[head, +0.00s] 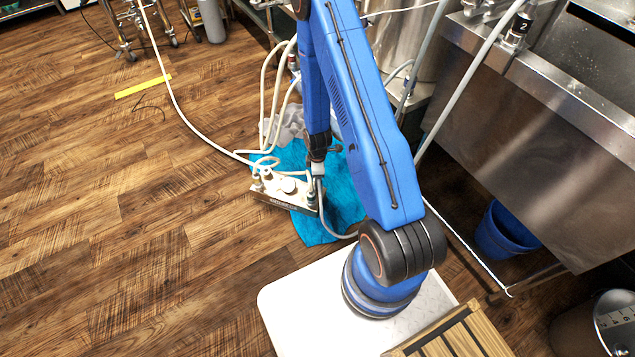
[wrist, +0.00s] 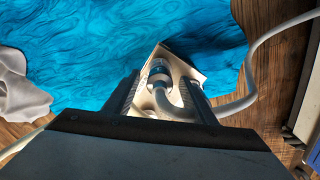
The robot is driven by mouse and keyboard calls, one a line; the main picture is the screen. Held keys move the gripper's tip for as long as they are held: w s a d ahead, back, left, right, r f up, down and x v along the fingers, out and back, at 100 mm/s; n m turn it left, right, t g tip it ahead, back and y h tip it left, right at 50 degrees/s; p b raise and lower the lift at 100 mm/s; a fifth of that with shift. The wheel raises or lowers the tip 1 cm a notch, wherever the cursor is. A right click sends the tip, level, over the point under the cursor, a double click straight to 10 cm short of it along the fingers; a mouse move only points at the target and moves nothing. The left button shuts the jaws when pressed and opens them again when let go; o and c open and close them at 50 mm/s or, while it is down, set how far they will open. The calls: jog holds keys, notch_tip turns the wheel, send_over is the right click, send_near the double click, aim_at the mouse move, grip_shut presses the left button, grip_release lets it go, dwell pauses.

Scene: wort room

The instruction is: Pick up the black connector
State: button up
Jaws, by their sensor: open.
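My gripper (wrist: 162,88) is open, its two dark fingers on either side of a hose fitting (wrist: 158,70) in the wrist view. In the head view my gripper (head: 318,152) points down at the right end of this metal box (head: 280,203), which carries several white fittings.
The blue cloth (head: 343,205) lies on the wood floor under the box. A grey cloth (head: 290,125) lies behind it. White hoses (head: 190,130) loop around the box. A steel sink (head: 545,110) and a blue bucket (head: 505,232) stand at right. The left floor is mostly clear.

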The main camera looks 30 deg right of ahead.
jog(key=shift+f, duration=0.3)
jog(key=c, duration=1.2)
jog(key=shift+c, duration=0.2)
jog(key=shift+r, duration=5)
jog(key=shift+r, duration=0.1)
jog(key=shift+r, duration=2.15)
